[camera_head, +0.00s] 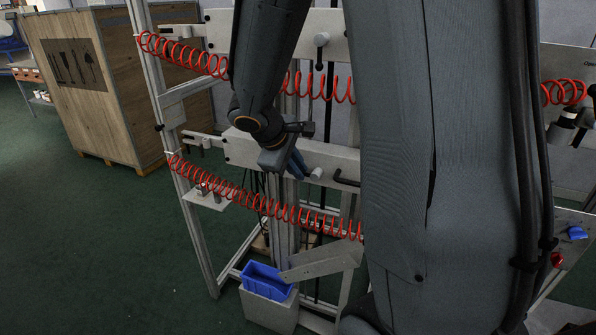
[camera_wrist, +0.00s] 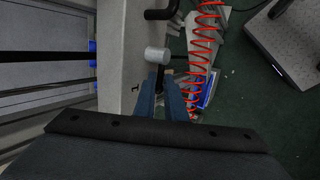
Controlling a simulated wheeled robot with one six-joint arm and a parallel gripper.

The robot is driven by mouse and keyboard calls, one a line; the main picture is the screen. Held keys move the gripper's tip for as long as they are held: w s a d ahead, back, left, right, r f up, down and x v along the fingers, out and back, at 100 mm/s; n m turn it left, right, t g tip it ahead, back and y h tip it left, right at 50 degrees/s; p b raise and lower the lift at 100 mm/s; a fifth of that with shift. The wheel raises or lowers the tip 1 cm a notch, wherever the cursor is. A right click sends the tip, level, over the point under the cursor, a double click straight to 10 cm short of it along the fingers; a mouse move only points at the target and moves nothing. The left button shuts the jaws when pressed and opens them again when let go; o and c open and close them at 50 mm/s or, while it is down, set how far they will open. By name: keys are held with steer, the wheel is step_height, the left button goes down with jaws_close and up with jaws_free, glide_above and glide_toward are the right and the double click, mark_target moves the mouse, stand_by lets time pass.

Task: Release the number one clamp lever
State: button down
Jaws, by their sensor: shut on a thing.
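The number one clamp lever has a pale cylindrical hub (camera_head: 316,173) on the lower white plate (camera_head: 240,148). In the wrist view, the clamp lever (camera_wrist: 155,54) shows its hub just ahead of the fingertips, and its dark arm runs back between them. My gripper (camera_head: 298,165) has blue fingers, which in the wrist view (camera_wrist: 162,88) are shut on that arm. Most of the arm is hidden by the fingers. A "1" mark (camera_wrist: 136,87) is on the plate beside the fingers.
A black handle (camera_head: 345,180) stands out from the plate just right of the hub. A red coiled hose (camera_head: 250,203) hangs below the plate. A similar lever (camera_head: 321,40) is on the upper plate. A blue bin (camera_head: 266,281) stands low on the frame. Green floor is free at left.

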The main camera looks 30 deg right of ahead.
steer(key=shift+w, duration=0.15)
steer(key=c, duration=2.1)
jaws_free()
steer(key=shift+r, duration=0.1)
steer(key=v, duration=0.7)
steer(key=shift+a+r, duration=0.25)
steer(key=s+a+f+m+g+y, duration=0.2)
steer(key=s+a+f+m+y, duration=0.4)
steer(key=s+a+f, duration=0.4)
steer(key=s+f+m, duration=0.1)
steer(key=s, duration=0.2)
steer(key=shift+s+f, duration=0.3)
steer(key=shift+s, duration=0.05)
